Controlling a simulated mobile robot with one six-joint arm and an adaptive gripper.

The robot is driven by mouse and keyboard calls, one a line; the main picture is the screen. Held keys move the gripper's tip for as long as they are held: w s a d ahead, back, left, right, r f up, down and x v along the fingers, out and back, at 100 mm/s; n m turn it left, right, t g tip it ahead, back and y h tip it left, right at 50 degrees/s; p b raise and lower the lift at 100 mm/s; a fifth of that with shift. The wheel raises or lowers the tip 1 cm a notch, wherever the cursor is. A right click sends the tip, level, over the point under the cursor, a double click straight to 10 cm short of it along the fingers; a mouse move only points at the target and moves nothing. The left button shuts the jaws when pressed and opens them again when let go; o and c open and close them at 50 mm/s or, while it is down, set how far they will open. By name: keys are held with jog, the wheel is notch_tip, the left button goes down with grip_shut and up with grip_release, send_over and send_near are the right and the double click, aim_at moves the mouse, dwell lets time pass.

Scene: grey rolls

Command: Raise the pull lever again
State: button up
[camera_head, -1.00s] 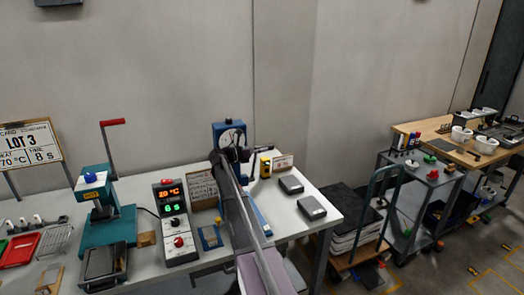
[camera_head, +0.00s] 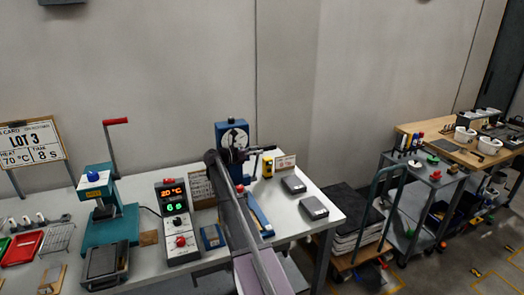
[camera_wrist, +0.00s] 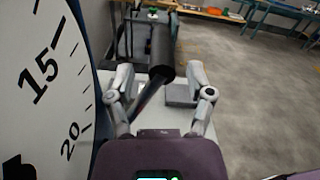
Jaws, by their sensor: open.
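The blue dial device (camera_head: 232,128) stands at the back of the white table, with its round white dial partly covered by my arm. In the wrist view its dial face (camera_wrist: 48,90), marked 15 and 20, fills the left side. A lever with a thick black grip (camera_wrist: 160,62) slants up between and beyond my fingertips. My gripper (camera_wrist: 160,88) is open, with one finger on each side of this lever; contact cannot be told. In the head view the gripper is small and dark beside the dial, and the lever's black end (camera_head: 268,149) points right.
A teal press (camera_head: 108,220) with a red-handled arm (camera_head: 115,121) stands at the left. A control box with lit digits (camera_head: 175,215) is left of my arm. Two grey flat blocks (camera_head: 314,208) lie at the table's right. A loaded trolley (camera_head: 352,238) stands beyond its edge.

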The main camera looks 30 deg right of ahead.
jog(key=w+a, duration=0.1)
jog(key=a, duration=0.7)
jog(key=shift+w+a, duration=0.3)
jog(key=shift+w, duration=0.1)
jog(key=c, duration=0.6)
jog(key=shift+s+d+f, duration=0.1)
jog(key=shift+d+f, duration=0.1)
jog(key=shift+d, duration=0.05)
grip_shut()
jog(key=s+d+f+m+t+y+b, duration=0.2)
jog(key=s+d+f+t+y+b, duration=0.45)
jog(key=d+f+t, duration=0.6)
jog(key=s+a+r+t+y+b, duration=0.3)
jog(key=s+r+t+y+b, duration=0.2)
jog(key=s+t, duration=0.7)
jog(key=shift+s+r+y, duration=0.2)
jog(key=shift+r+y, duration=0.55)
jog(key=shift+r, duration=0.45)
